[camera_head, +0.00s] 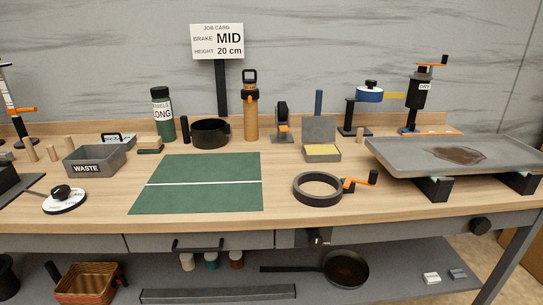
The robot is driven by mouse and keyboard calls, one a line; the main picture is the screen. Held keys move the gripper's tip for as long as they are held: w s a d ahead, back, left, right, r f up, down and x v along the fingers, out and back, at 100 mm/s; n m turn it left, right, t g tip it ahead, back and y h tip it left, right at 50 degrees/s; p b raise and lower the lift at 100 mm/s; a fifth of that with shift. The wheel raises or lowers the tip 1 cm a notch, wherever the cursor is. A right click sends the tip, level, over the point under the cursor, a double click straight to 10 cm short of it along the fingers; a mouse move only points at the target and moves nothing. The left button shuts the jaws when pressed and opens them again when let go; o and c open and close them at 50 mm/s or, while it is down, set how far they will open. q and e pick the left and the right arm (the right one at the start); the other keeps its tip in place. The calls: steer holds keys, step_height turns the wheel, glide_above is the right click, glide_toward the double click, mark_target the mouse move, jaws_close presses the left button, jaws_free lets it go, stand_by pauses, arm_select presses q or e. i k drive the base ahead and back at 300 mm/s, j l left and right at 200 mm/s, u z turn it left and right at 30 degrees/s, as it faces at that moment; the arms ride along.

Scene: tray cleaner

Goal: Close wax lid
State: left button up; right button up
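The wax box (309,158) is a small grey open box near the back middle of the bench, with a yellow block of wax (323,149) inside. Its grey lid (319,129) stands upright at the back edge of the box, so the box is open. A blue upright piece (318,103) shows just behind the lid; whether it touches the lid I cannot tell. Neither of my grippers is in view.
A dark ring with an orange-handled crank (318,202) lies in front of the box. A black clamp-like tool (282,120) stands to its left, and a grey tray (400,163) on supports to its right. A green mat (205,170) lies clear at left.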

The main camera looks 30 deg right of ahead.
mark_target(314, 129)
steer(key=z, duration=1.3)
